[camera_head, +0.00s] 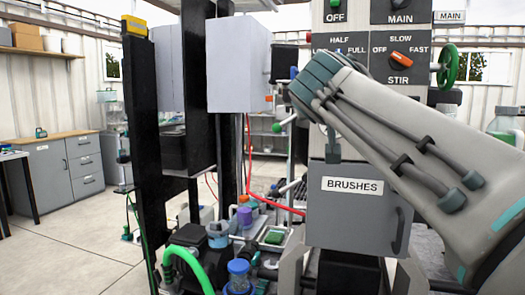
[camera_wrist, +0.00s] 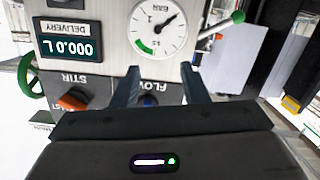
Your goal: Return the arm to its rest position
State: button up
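My arm (camera_head: 410,135) reaches in from the lower right of the head view, up and across the front of the control panel. In that view the arm's own end hides my gripper. In the wrist view my gripper (camera_wrist: 160,68) is open, its two dark fingers apart with nothing held between them. The panel appears upside down there. A blue knob (camera_wrist: 150,101) by the FLOW label shows between the fingers, partly hidden by the gripper body. I cannot tell how far the fingers are from the panel.
The orange STIR knob (camera_wrist: 73,100), a round gauge (camera_wrist: 157,25) and a green-tipped lever (camera_wrist: 238,17) are near my gripper. The grey BRUSHES box (camera_head: 352,215) is below my arm. A black post (camera_head: 143,130) and cluttered bench stand left. Open floor (camera_head: 75,245) lies further left.

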jog(key=s+f+g+y+p, duration=0.2)
jog(key=s+f+g+p, duration=0.4)
jog(key=s+f, duration=0.5)
jog(key=s+d+f+g+y+p, duration=0.1)
jog(key=s+f+g+p, duration=0.6)
jog(key=f, duration=1)
jog(key=s+y+p, duration=0.1)
jog(key=s+p, duration=0.2)
jog(key=s, duration=0.1)
jog(key=shift+s+d+n+y+p, duration=0.2)
jog(key=shift+s+n+y+p, duration=0.1)
jog(key=shift+s+n+y, duration=0.1)
